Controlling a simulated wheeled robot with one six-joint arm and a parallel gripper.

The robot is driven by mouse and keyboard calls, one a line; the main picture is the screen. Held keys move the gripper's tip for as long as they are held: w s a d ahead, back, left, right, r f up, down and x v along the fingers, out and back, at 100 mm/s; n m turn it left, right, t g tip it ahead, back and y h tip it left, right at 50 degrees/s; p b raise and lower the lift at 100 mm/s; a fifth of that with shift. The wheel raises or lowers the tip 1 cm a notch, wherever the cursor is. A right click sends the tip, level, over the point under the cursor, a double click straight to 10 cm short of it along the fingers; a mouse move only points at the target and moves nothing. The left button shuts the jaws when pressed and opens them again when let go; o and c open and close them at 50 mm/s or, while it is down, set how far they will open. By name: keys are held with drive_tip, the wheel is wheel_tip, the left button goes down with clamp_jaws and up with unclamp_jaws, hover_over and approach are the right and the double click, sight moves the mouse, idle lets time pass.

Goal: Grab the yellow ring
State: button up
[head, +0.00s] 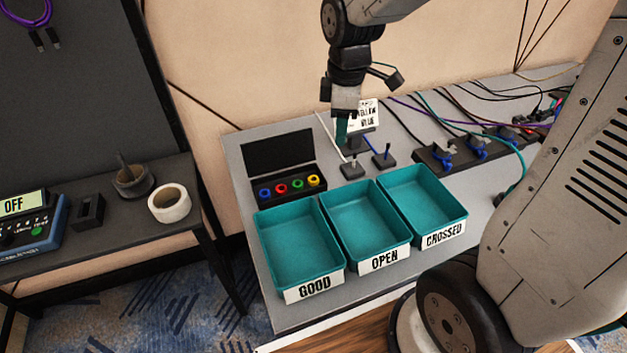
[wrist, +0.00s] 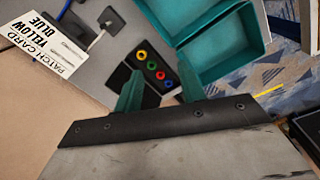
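The yellow ring (head: 314,181) sits at the right end of a row of coloured rings in a black case. In the wrist view the yellow ring (wrist: 141,56) is the upper-left one of that row. My gripper (head: 342,138) hangs above the table behind and to the right of the case, apart from the ring. In the wrist view the gripper's teal fingers (wrist: 159,65) are spread with nothing between them. The ring row appears between and beyond the fingertips.
The black case (head: 278,154) has a raised lid at its back. Teal trays labelled GOOD (head: 300,250), OPEN (head: 365,213) and CROSSED (head: 425,192) stand in front. A patch card (head: 365,114) and two small posts (head: 384,160) with cables are near my gripper.

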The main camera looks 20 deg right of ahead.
sight(314, 180)
drive_tip(key=w+f+n, duration=0.3)
drive_tip(key=f, duration=0.5)
drive_tip(key=w+a+f+n, duration=0.1)
drive_tip(key=w+f+n, duration=0.2)
drive_tip(key=f, duration=0.4)
drive_tip(key=w+f+n, duration=0.2)
drive_tip(key=w+f, duration=0.2)
drive_tip(key=f, duration=0.4)
drive_tip(key=shift+w+a+f+n+g, duration=0.2)
drive_tip(key=shift+w+f+n+g, duration=0.1)
drive_tip(key=shift+n, duration=0.1)
drive_tip(key=shift+c, duration=0.3)
drive_tip(key=c, duration=0.7)
